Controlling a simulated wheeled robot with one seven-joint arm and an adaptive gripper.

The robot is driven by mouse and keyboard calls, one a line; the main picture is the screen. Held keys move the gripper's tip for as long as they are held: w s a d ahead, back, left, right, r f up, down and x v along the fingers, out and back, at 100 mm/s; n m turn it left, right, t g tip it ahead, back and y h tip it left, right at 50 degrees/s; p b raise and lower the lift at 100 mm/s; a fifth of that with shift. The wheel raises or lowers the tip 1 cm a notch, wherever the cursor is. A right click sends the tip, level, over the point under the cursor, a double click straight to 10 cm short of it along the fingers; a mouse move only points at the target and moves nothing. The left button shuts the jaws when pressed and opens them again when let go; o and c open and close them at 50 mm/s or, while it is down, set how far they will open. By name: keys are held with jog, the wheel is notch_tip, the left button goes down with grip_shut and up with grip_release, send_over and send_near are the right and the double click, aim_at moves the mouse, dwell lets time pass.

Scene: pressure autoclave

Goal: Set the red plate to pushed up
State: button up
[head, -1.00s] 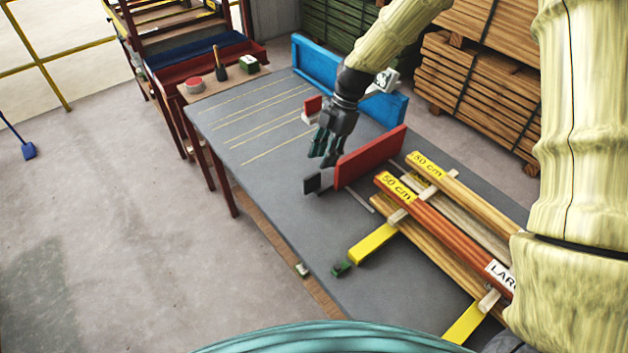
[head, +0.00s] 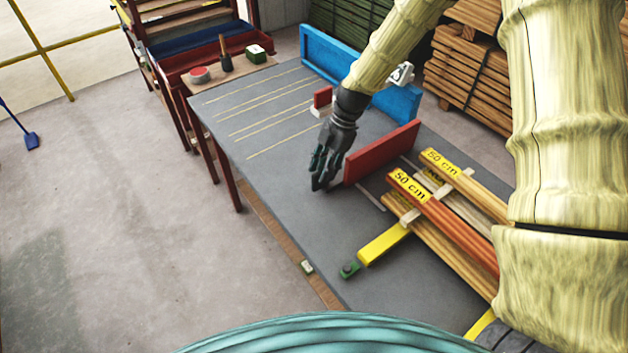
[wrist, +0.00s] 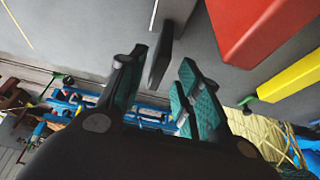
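The red plate (head: 382,152) is a long upright board standing across the grey table. Its near end also shows at the upper right of the wrist view (wrist: 248,28). A dark flat handle-like slab (wrist: 161,52) shows just left of the plate in the wrist view. In the wrist view my gripper (wrist: 158,72) is open, with teal-padded fingers on either side of the slab. I cannot tell whether they touch it.
Yellow and orange 50 cm beams (head: 440,215) lie right of the plate. A yellow bar (head: 384,243) with a green end piece (head: 349,270) lies nearer. A blue board (head: 345,62) stands along the far side. A small red block (head: 322,97) sits behind my gripper. The table's left part is clear.

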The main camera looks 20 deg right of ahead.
aim_at(313, 192)
jog(key=shift+p+x, duration=0.65)
jog(key=shift+x, duration=2)
